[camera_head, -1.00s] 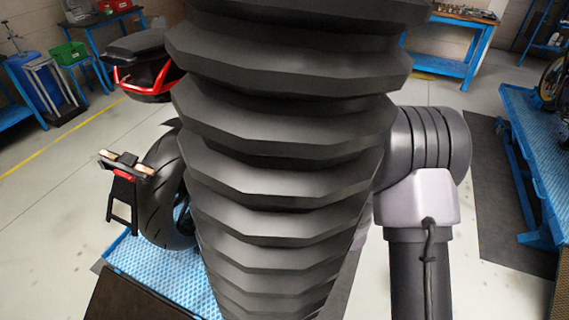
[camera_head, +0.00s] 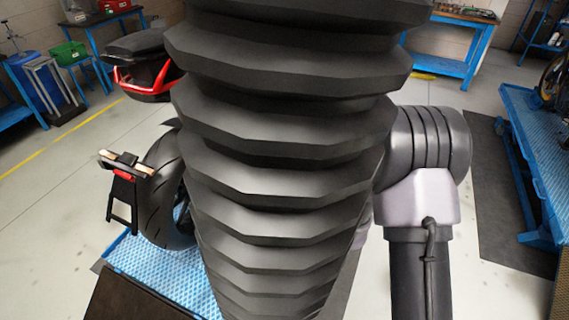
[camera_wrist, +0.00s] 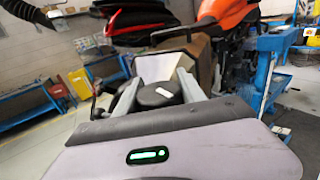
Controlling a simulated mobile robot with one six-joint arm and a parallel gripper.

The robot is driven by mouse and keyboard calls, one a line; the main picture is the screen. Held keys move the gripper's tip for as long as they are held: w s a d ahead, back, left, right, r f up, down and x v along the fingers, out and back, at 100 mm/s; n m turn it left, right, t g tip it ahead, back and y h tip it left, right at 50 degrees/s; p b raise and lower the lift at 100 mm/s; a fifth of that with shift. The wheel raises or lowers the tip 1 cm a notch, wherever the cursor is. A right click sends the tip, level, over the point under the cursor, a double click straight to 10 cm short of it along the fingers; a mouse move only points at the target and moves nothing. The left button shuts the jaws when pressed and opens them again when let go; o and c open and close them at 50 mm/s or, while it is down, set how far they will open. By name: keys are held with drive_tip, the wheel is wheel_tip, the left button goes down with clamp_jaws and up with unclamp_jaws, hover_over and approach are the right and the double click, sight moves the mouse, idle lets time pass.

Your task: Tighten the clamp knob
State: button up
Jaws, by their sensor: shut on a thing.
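In the wrist view my gripper (camera_wrist: 158,95) is shut on a dark, round knob (camera_wrist: 157,94), with a pale finger on either side of it. A small white mark shows on top of the knob. The clamp under the knob is hidden by the fingers and gripper body. Beyond it stand the motorcycle's red-and-black tail (camera_wrist: 136,18) and orange bodywork (camera_wrist: 228,28). In the head view my column and arm hide the gripper and knob; the motorcycle's tail (camera_head: 143,79) and rear wheel (camera_head: 164,190) show to the left.
A blue lift platform (camera_head: 160,268) lies under the rear wheel. A plate holder (camera_head: 124,185) sticks out left of the wheel. Another blue platform (camera_head: 545,175) stands at the right. Blue workbenches (camera_head: 448,50) are at the back. The floor at the left is largely clear.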

idle(0.7)
drive_tip(key=o, duration=1.4)
drive_tip(key=shift+c, duration=0.2)
drive_tip(key=s+d+r+n+g+y+p, duration=0.1)
drive_tip(key=s+d+n+g+y+p, duration=0.1)
drive_tip(key=s+d+p, duration=1.2)
drive_tip(key=f+p+x, duration=0.1)
drive_tip(key=p+x, duration=0.2)
drive_tip(key=x, duration=1.6)
drive_tip(key=shift+w, duration=0.4)
